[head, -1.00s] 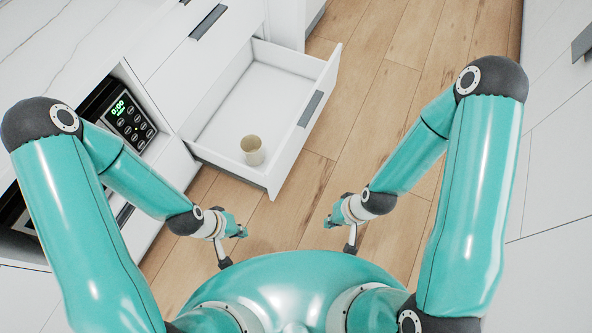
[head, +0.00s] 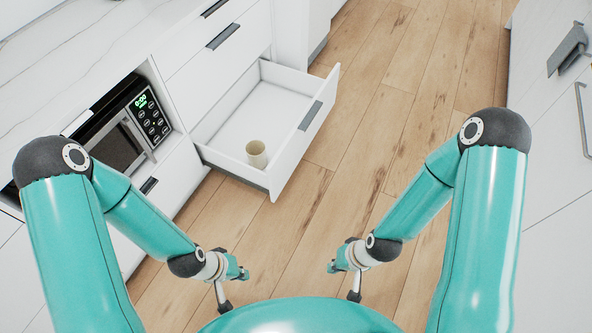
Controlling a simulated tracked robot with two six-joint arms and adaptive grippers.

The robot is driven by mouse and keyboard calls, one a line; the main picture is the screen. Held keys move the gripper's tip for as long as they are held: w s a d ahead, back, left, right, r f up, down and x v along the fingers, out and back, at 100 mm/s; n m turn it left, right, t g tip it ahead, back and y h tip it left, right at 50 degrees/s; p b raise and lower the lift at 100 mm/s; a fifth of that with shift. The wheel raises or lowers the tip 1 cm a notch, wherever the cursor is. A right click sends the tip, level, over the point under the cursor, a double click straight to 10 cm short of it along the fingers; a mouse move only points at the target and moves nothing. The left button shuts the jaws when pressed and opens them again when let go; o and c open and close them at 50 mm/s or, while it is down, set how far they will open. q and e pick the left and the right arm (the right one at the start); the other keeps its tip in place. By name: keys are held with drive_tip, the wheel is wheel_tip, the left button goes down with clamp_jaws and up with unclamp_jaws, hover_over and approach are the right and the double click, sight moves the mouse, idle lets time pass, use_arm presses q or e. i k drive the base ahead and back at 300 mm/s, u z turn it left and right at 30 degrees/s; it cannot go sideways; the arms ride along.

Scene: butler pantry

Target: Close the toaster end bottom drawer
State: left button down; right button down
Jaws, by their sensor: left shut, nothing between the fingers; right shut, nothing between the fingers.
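The open bottom drawer (head: 303,143) is white with a dark bar handle (head: 310,115) and stands pulled out from the cabinet on the left, above the wood floor. A beige cup (head: 256,154) stands upright inside it, near the front corner closest to me. My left gripper (head: 235,290) is shut and empty, below and nearer than the drawer, apart from it. My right gripper (head: 343,283) is shut and empty over the floor, also apart from the drawer. No toaster is seen.
A built-in microwave (head: 128,138) with a lit display sits left of the drawer, under a white marbled counter (head: 75,55). Closed drawers are above the open one. White cabinets (head: 555,150) with handles line the right. The wood floor (head: 385,120) between is clear.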

sight(278, 105)
drive_tip(key=u, duration=0.15)
drive_tip(key=i, duration=0.85)
drive_tip(key=z, duration=0.05)
